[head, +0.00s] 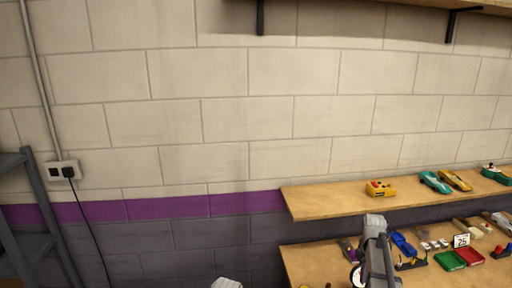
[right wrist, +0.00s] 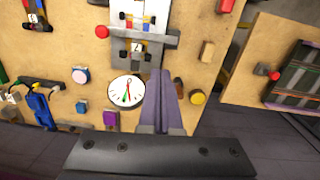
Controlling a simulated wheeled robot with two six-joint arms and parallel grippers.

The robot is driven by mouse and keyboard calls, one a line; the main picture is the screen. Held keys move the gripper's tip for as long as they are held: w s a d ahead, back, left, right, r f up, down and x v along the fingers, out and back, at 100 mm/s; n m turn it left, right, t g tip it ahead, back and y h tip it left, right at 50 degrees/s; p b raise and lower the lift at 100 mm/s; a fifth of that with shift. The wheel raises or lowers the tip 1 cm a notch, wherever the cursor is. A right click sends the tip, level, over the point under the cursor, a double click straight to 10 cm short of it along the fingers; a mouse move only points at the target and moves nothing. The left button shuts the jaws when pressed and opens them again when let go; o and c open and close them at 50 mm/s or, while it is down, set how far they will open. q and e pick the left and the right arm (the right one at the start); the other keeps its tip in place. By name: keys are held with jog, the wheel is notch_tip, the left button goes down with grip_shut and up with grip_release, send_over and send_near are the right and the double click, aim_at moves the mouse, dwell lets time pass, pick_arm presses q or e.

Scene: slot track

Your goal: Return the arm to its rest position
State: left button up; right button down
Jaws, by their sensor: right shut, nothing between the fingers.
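My right arm (head: 376,250) rises at the lower right in the head view, in front of the workbench. In the right wrist view my right gripper (right wrist: 160,78) is shut, its two fingers together with nothing between them. The fingers overlap the view of the bench, beside a round white dial (right wrist: 126,91) and below a grey metal plate (right wrist: 145,45). I cannot tell how far above the bench they are. A pale grey piece (head: 226,283), probably part of my left arm, shows at the bottom edge; my left gripper is not in view.
A wooden shelf (head: 335,198) with toy cars runs above the cluttered workbench (head: 300,262). Green and red trays (head: 450,261) lie at the right. A grey metal rack (head: 45,215) stands at the left. Open space lies before the wall between rack and bench.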

jog(key=s+a+f+b, duration=0.2)
jog(key=s+a, duration=0.5)
jog(key=a, duration=0.5)
jog(key=s+a+f+n+b, duration=0.1)
jog(key=s+a+f+b, duration=0.1)
jog(key=s+a, duration=0.4)
jog(key=s+a+f+n+b, duration=0.1)
jog(key=s+a, duration=0.6)
jog(key=a, duration=1)
notch_tip(320, 180, down, 2)
jog(key=shift+s+a+f+h+b, duration=0.15)
jog(key=shift+s+a+h+b, duration=0.15)
jog(key=shift+b, duration=0.45)
